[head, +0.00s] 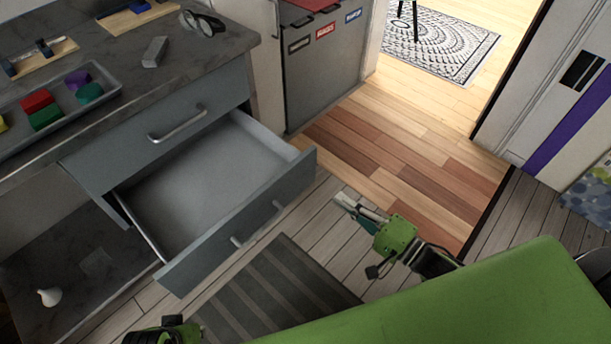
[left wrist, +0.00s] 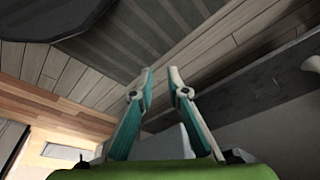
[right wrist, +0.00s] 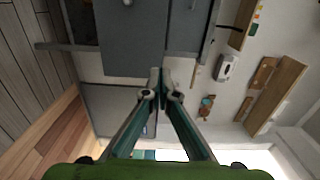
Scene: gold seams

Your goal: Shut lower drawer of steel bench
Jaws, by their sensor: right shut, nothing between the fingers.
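The steel bench has a grey stone-like top (head: 120,75) and two grey-blue drawers. The upper drawer (head: 200,120) is shut. The lower drawer (head: 245,222) is pulled well out, and its pale inside looks empty; bar handles show on its front. My right gripper (head: 345,200) is shut and empty, to the right of the lower drawer's front and apart from it; its fingertips meet in the right wrist view (right wrist: 161,72). My left gripper (left wrist: 160,70) is open with nothing between its fingers. In the head view only its green body shows at the bottom edge, fingers hidden.
A grey tray (head: 105,98) with coloured blocks and a grey block (head: 155,51) stand on the bench. A striped mat (head: 280,300) lies before the drawer. The wooden floor (head: 400,160) to the right is clear.

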